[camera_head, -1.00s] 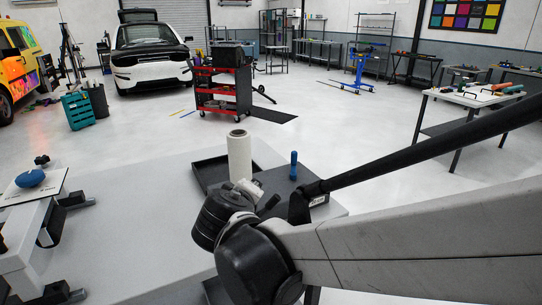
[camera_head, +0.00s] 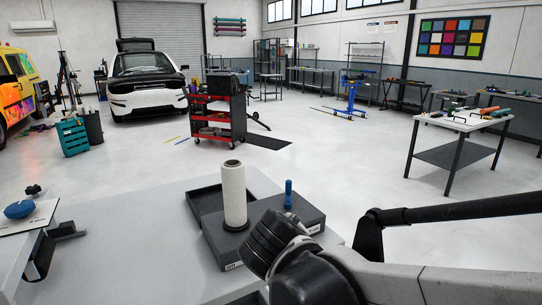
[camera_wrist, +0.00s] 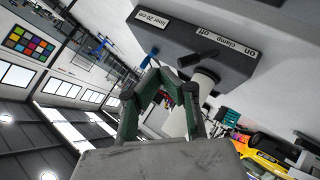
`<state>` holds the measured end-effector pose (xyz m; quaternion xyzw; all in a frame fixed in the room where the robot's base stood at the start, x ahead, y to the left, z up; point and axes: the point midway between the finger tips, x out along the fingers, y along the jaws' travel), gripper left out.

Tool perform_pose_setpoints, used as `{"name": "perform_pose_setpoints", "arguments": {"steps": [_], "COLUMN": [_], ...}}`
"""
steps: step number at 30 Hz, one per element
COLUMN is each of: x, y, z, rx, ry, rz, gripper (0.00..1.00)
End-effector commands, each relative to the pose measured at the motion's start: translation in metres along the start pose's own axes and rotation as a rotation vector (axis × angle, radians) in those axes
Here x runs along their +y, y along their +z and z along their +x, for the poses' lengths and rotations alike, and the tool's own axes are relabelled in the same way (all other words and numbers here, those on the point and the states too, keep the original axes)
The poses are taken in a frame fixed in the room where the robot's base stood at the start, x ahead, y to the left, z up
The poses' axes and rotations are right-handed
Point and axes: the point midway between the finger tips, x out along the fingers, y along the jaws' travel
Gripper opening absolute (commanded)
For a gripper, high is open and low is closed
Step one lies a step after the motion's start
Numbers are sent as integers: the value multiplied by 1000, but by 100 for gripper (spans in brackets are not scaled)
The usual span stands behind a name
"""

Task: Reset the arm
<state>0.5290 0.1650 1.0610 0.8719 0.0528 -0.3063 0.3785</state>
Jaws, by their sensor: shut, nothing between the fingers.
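In the wrist view, my gripper (camera_wrist: 162,76) shows its two green fingers bent inward with their tips together, shut and empty. It points toward a dark grey box labelled "liner 20 cm" and "clamp on off" (camera_wrist: 200,30), with no clear contact. In the head view, my arm crosses the lower right and its dark wrist covers the near part of the same box (camera_head: 300,212); the gripper is hidden there. A white roll (camera_head: 233,192) stands upright at the box and a blue-handled tool (camera_head: 288,190) stands upright on it.
A pale grey table (camera_head: 130,235) holds the box, with bare surface to the left. A dark shallow tray (camera_head: 205,197) lies beside the box. A blue rounded object (camera_head: 19,209) sits on a white plate at far left. A red tool cart (camera_head: 217,112) and a tool table (camera_head: 460,122) stand beyond.

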Motion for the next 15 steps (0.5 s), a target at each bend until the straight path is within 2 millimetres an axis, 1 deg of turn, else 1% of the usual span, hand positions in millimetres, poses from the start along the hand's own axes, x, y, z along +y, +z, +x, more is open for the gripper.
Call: {"name": "perform_pose_setpoints", "arguments": {"steps": [1,3,5,6,9,11,12,15], "x": [13,25,34,38,46,49,50,49], "y": [22,49,70,84,118,136,148,174], "z": [-3,-8,-13,-17,-29,-37,-42,-56], "rx": [-35,-77,-109,-129,-173,-196,-210,-236], "ry": [-15,-44,-68,-85,-123,-144,-159,-193], "rz": [49,115,175,216,317,381,423,527], "gripper": [0,0,0,0,0,0,0,0]}}
